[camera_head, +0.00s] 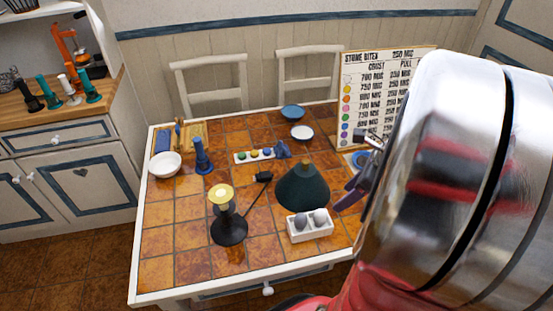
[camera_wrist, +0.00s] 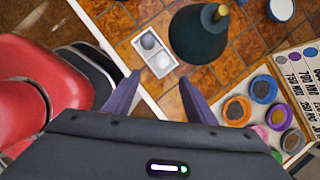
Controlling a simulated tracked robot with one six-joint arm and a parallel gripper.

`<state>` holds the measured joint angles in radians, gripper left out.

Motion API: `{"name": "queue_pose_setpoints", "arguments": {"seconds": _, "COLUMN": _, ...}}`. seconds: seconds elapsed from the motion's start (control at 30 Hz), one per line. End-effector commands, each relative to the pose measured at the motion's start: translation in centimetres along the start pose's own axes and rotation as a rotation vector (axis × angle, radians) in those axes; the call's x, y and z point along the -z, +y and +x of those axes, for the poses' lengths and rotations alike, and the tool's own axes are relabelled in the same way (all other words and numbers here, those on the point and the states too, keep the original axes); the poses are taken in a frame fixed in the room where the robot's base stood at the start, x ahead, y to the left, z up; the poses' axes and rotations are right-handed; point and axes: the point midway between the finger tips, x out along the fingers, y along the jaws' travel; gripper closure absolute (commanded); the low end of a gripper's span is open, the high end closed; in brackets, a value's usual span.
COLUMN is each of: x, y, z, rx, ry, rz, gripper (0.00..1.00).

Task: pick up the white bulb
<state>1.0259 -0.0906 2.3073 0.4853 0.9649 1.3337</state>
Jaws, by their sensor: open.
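A white two-compartment box (camera_head: 310,233) stands near the front of the tiled table, and it also shows in the wrist view (camera_wrist: 142,58). In the wrist view one bulb (camera_wrist: 148,40) lies in the far compartment and the other (camera_wrist: 160,61) in the near one.
A dark green lampshade (camera_head: 303,188) stands right behind the box. A menu board (camera_head: 380,90) and coloured round pots (camera_wrist: 264,88) are to the right. The front left tiles are clear.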

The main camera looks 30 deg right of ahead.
Motion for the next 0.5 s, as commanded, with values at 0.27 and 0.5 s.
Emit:
{"name": "queue_pose_setpoints", "arguments": {"seconds": 0.27, "x": -0.1, "y": 0.1, "z": 0.2, "rx": -0.001, "ry": 0.001, "rz": -0.005, "gripper": 0.50}}
{"name": "queue_pose_setpoints", "arguments": {"seconds": 0.5, "x": -0.1, "y": 0.1, "z": 2.7, "rx": -0.005, "ry": 0.001, "rz": -0.007, "gripper": 0.50}}
